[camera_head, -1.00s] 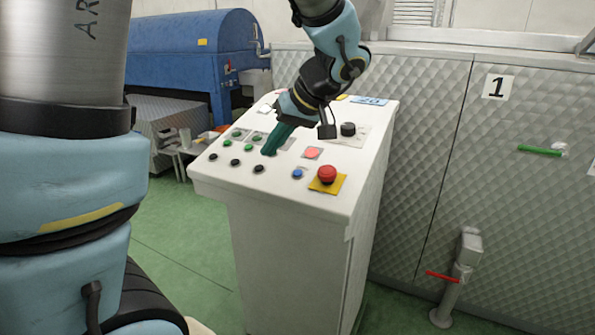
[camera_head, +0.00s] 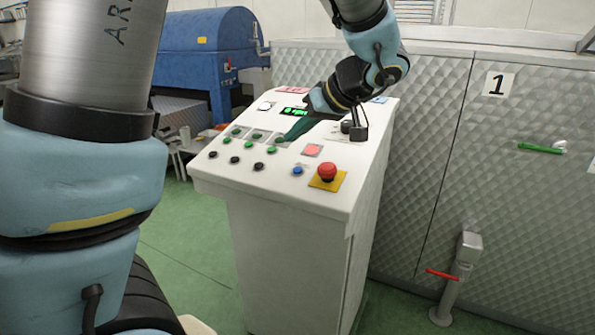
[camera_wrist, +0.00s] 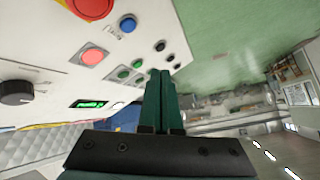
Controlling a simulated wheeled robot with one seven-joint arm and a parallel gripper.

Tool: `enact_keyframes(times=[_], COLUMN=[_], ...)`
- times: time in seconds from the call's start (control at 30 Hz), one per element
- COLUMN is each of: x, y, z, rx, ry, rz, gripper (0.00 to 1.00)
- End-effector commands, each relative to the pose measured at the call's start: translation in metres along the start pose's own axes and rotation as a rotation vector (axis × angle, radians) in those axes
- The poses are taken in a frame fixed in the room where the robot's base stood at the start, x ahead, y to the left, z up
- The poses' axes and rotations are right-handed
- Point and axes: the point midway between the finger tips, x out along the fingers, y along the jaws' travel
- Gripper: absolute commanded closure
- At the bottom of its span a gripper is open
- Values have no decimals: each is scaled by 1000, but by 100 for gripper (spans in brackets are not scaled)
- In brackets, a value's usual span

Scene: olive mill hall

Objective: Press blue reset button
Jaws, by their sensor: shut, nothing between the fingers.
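The blue button (camera_head: 297,170) is on the front part of the sloped white console top, left of the red mushroom button. It also shows in the wrist view (camera_wrist: 128,25), near the top. My gripper (camera_head: 283,139) is shut and empty, its dark green fingers pointing down-left at the row of green buttons, farther back than the blue button. In the wrist view the fingers (camera_wrist: 164,75) end beside the green and black buttons, apart from the blue one. I cannot tell whether the fingertips touch the panel.
The console (camera_head: 290,225) also bears a red mushroom button (camera_head: 327,172) on a yellow plate, a flat red button (camera_head: 312,151), several black and green buttons, a black knob and a lit green display (camera_head: 295,111). Quilted metal cabinets (camera_head: 430,150) stand at right.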

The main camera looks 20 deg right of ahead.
Motion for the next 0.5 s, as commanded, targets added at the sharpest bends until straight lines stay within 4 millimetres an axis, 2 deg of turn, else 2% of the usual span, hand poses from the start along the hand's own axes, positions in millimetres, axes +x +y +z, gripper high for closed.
enact_keyframes(times=[0.3,0.5], x=[35,44], y=[24,31], z=[27,33], rx=[0,0], ry=[-1,-1], rz=[-1,0], gripper=[100,100])
